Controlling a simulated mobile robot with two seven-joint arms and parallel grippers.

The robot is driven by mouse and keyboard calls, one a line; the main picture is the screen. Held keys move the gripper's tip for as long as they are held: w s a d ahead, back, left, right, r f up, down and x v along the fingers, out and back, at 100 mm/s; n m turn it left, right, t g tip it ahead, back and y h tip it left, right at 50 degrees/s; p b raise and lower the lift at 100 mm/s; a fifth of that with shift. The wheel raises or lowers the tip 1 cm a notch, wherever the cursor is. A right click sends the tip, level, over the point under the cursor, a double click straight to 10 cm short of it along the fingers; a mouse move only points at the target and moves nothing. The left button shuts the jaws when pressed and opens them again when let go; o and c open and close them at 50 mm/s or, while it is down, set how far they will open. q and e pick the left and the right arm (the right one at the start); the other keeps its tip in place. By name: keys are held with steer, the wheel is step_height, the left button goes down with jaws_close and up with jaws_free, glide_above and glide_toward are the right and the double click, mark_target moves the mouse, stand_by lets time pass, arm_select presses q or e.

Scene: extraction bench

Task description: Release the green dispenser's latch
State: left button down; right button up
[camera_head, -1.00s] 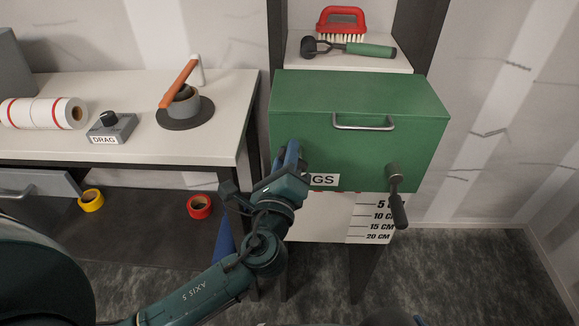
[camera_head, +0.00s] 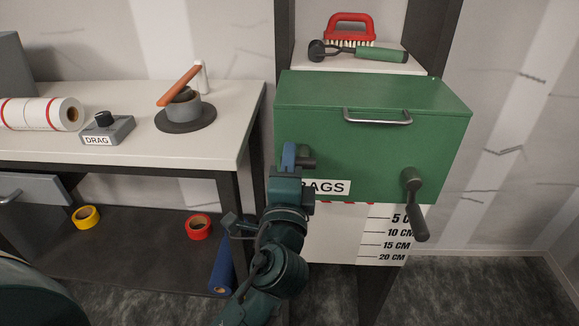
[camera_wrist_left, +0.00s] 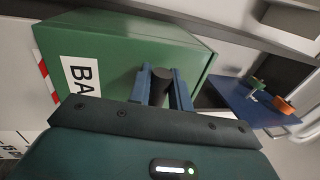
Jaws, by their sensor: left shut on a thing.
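The green dispenser (camera_head: 365,130) is a box with a metal handle on its lid, a BAGS label (camera_head: 332,187) on its front and a dark crank (camera_head: 414,205) at the front right. Its latch seems to be the dark knob (camera_head: 307,158) at the front's left side. My left gripper (camera_head: 290,158) is at that knob. In the left wrist view its blue fingers are shut on the dark round knob (camera_wrist_left: 160,84), one finger on each side. The fingers hide part of the knob. My right gripper is not in view.
A shelf above holds a red brush (camera_head: 350,30) and a green-handled tool (camera_head: 370,52). Tape rolls and a blue roll (camera_head: 221,268) lie below. Floor right of the dispenser is clear.

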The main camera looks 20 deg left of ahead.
arm_select(q)
steer(key=shift+a+r+n, duration=0.1)
steer(key=shift+n, duration=0.2)
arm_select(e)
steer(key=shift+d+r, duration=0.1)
arm_select(q)
steer(key=c, duration=1.3)
jaws_free()
steer(key=shift+c, duration=0.2)
